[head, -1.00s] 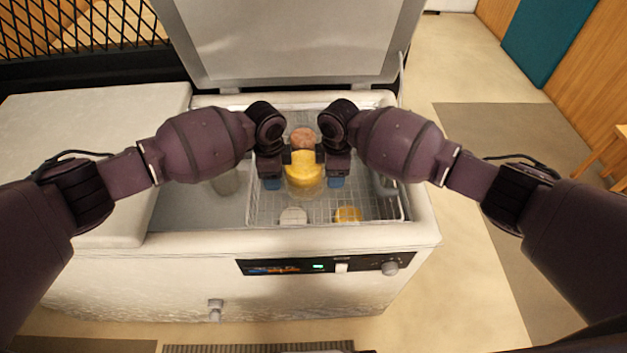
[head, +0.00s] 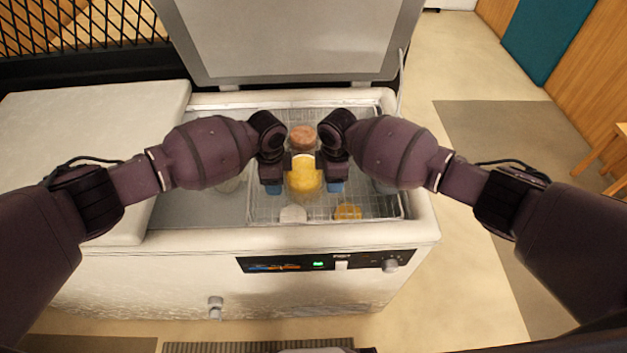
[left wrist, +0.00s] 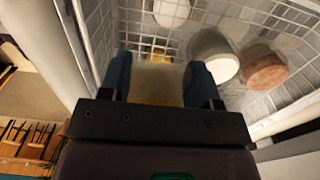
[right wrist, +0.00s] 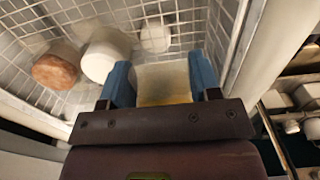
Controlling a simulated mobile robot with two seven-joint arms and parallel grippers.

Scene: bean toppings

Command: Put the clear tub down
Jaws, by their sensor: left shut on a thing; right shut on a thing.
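The clear tub (head: 304,180) with yellow contents is between my two grippers in the head view, inside the wire basket's outline. It also shows between the fingers in the right wrist view (right wrist: 164,80). My left gripper (head: 272,187) is shut on its left side and my right gripper (head: 335,186) is shut on its right side. The tub looks upright. Its base is partly hidden, and I cannot tell whether it touches the basket floor.
The wire basket (head: 262,206) sits in an open chest freezer (head: 190,238). A brown-topped tub (head: 302,136) stands behind the clear tub. A white-topped tub (head: 293,214) and a yellow one (head: 348,212) are in front. The raised lid (head: 290,40) stands behind.

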